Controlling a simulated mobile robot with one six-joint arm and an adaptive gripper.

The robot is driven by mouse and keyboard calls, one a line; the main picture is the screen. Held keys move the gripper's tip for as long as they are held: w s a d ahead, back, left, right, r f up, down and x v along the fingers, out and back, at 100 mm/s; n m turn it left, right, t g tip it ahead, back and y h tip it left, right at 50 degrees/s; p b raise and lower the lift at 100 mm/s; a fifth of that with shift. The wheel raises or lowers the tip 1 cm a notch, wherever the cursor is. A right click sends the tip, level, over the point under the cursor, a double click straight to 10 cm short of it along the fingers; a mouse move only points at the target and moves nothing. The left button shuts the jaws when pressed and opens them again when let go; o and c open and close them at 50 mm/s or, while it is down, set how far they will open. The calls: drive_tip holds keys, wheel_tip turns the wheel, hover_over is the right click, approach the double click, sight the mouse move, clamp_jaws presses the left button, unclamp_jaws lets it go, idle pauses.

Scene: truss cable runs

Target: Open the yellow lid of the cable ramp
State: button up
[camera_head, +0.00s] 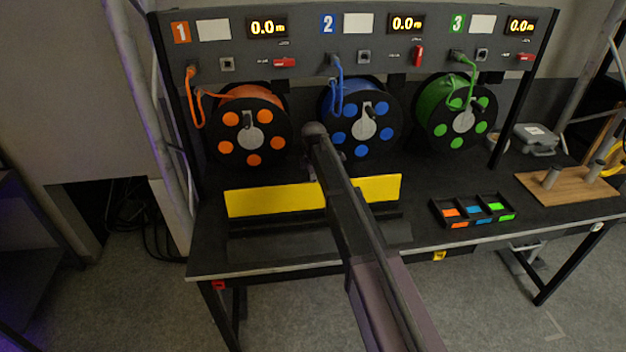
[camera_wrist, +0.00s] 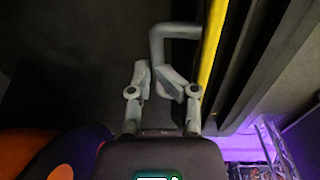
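The yellow lid (camera_head: 275,200) of the cable ramp stands up on edge, its broad face toward the body camera. In the wrist view the lid (camera_wrist: 211,45) shows almost edge-on as a yellow strip. The black ramp base (camera_head: 270,240) lies in front of it on the table. A grey bent handle (camera_wrist: 175,31) sticks out from the lid's side. My gripper (camera_wrist: 157,78) has its fingers drawn in around the handle's near end and appears shut on it. The exact contact is partly hidden. In the head view my arm covers the lid's middle and hides the fingers.
Orange (camera_head: 248,125), blue (camera_head: 361,117) and green (camera_head: 458,110) cable reels hang close behind the lid. A black tray (camera_head: 474,211) with coloured pieces and a wooden board (camera_head: 568,187) with grey posts are to the right.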

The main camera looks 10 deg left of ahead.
drive_tip(key=o, duration=0.3)
drive_tip(key=shift+w+a+f, duration=0.15)
drive_tip(key=shift+w+f, duration=0.2)
drive_tip(key=shift+w, duration=0.35)
drive_tip(key=shift+o, duration=0.2)
drive_tip(key=shift+w+f, duration=0.15)
drive_tip(key=shift+f, duration=0.2)
drive_tip(key=shift+r, duration=0.1)
drive_tip(key=shift+w, duration=0.15)
